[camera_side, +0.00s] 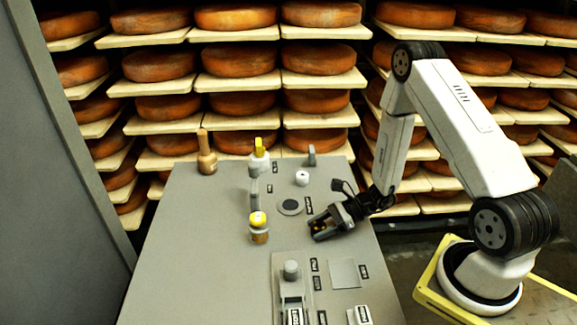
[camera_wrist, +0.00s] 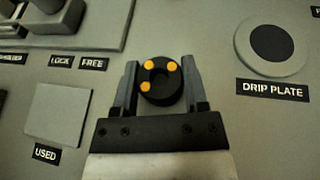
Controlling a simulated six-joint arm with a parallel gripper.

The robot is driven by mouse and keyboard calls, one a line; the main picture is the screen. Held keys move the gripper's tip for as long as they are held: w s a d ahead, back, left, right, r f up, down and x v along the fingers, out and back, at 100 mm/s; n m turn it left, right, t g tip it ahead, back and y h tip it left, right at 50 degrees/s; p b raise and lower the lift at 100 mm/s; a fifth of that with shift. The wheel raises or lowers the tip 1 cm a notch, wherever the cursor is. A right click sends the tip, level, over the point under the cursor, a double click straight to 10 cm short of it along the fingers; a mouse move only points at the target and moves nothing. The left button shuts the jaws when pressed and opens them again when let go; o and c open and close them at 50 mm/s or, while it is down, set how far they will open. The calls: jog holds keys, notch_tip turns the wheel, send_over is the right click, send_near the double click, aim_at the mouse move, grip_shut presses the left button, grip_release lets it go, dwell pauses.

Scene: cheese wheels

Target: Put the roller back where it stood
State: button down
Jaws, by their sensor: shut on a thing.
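In the wrist view, my gripper (camera_wrist: 158,84) is shut on a black, round piece, which I take to be the roller (camera_wrist: 156,97). Its facing end has three orange dots and a dark notch or hole in the middle. One finger is on each side of it. In the side view, my gripper (camera_side: 316,230) is low over the grey bench top (camera_side: 200,230), just right of and nearer than the drip plate. Only a bit of the held piece shows there, with an orange spot. I cannot tell whether it touches the bench.
The drip plate (camera_side: 290,207), a pale disc with a dark centre, also shows in the wrist view (camera_wrist: 274,45). A pale square (camera_wrist: 58,114) is labelled USED. A yellow-topped brown piece (camera_side: 259,230), an upright grey post (camera_side: 254,190) and a wooden tool (camera_side: 206,155) stand left.

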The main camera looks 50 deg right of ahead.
jog(key=shift+f, duration=0.1)
jog(key=shift+c, duration=0.5)
grip_release()
jog(key=shift+d, duration=0.1)
jog(key=shift+v, duration=6)
